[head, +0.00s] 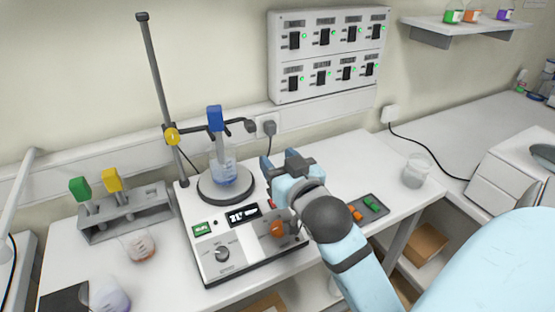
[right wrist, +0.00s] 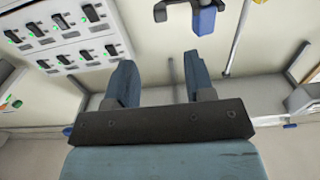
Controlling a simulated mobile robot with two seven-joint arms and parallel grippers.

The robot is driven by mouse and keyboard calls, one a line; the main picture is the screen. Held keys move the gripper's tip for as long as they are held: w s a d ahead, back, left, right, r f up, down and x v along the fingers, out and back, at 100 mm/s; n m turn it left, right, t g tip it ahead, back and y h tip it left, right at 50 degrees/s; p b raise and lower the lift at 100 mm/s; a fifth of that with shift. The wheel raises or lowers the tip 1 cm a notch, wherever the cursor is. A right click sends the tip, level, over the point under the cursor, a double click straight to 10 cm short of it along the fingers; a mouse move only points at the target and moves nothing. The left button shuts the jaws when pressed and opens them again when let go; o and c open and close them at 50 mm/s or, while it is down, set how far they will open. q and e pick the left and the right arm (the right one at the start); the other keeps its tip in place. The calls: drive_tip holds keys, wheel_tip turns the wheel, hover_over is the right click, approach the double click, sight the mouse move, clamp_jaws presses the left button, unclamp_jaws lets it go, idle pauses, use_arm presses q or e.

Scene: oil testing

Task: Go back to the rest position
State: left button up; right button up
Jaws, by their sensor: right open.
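My right gripper (head: 268,176) is in front of the hotplate stirrer (head: 240,245), above its right side, right of the beaker. It also shows in the right wrist view (right wrist: 160,78), with its two blue fingers apart and nothing between them. A blue-handled probe (head: 215,119) is held by the stand's clamp (head: 190,131) and reaches down into the beaker (head: 224,172) of blue liquid on the round plate (head: 208,194). The blue handle also shows in the right wrist view (right wrist: 206,18), beyond the fingertips. My left gripper is not in view.
A grey rack (head: 125,222) holds a green-handled (head: 80,188) and a yellow-handled tool (head: 111,180). Beakers (head: 137,245) (head: 107,296) stand at the front left. A small tray (head: 371,223) and another beaker (head: 416,170) are at right. A switch panel (head: 330,20) is on the wall.

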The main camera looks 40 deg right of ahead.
idle(0.3)
drive_tip(key=s+a+f+n+g+y, duration=0.2)
drive_tip(key=s+a+f+g, duration=0.2)
drive_tip(key=s+f+g, duration=0.6)
drive_tip(key=s+a+f+n+g+y, duration=0.35)
drive_tip(key=s+f, duration=0.45)
drive_tip(key=f, duration=0.6)
use_arm(q)
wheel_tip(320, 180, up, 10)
drive_tip(key=p, duration=1)
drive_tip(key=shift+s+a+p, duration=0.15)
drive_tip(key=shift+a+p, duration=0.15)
drive_tip(key=shift+p, duration=0.05)
use_arm(e)
drive_tip(key=w+a+f+t+y, duration=0.2)
drive_tip(key=w+a+t, duration=0.3)
drive_tip(key=a+t, duration=0.1)
drive_tip(key=shift+w+f+t, duration=0.3)
drive_tip(key=shift+f+t, duration=0.1)
drive_tip(key=shift+t, duration=0.15)
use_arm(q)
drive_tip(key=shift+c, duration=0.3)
